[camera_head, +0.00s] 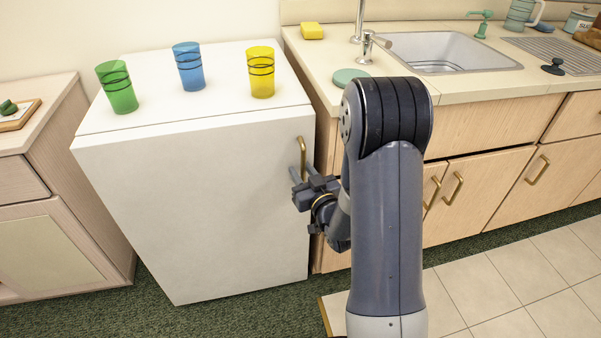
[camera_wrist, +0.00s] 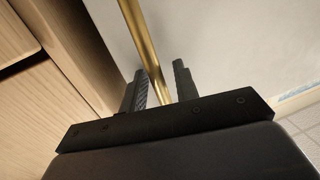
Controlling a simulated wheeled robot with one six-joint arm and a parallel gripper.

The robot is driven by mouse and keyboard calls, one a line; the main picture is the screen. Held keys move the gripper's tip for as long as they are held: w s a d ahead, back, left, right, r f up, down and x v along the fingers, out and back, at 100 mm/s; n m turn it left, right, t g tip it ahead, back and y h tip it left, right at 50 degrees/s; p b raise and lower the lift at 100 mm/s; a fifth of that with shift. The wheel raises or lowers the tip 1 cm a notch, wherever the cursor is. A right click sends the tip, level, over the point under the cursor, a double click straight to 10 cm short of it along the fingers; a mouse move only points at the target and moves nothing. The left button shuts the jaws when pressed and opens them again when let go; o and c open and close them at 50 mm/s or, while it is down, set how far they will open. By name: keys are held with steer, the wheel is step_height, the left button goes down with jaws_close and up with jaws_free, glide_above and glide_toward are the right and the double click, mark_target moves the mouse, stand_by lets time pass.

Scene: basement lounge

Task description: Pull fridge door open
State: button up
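The white fridge (camera_head: 195,195) stands left of the sink counter, and its front door looks closed against the body. Its brass bar handle (camera_head: 302,152) is upright near the door's top right edge. My gripper (camera_head: 301,172) is at the handle's lower part. In the wrist view the handle (camera_wrist: 146,45) runs down between the two fingers of my gripper (camera_wrist: 162,88). The fingers are apart, with a visible gap between the bar and the right finger. The handle's lower end is hidden behind the gripper's body.
Green (camera_head: 118,88), blue (camera_head: 189,67) and yellow (camera_head: 261,72) cups stand on the fridge top. A wooden cabinet (camera_head: 40,200) is at the left. Base cabinets (camera_head: 485,180) adjoin on the right. Green carpet (camera_head: 240,318) lies open before the fridge.

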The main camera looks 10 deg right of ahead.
jaws_close()
steer(key=shift+s, duration=0.1)
stand_by(0.5)
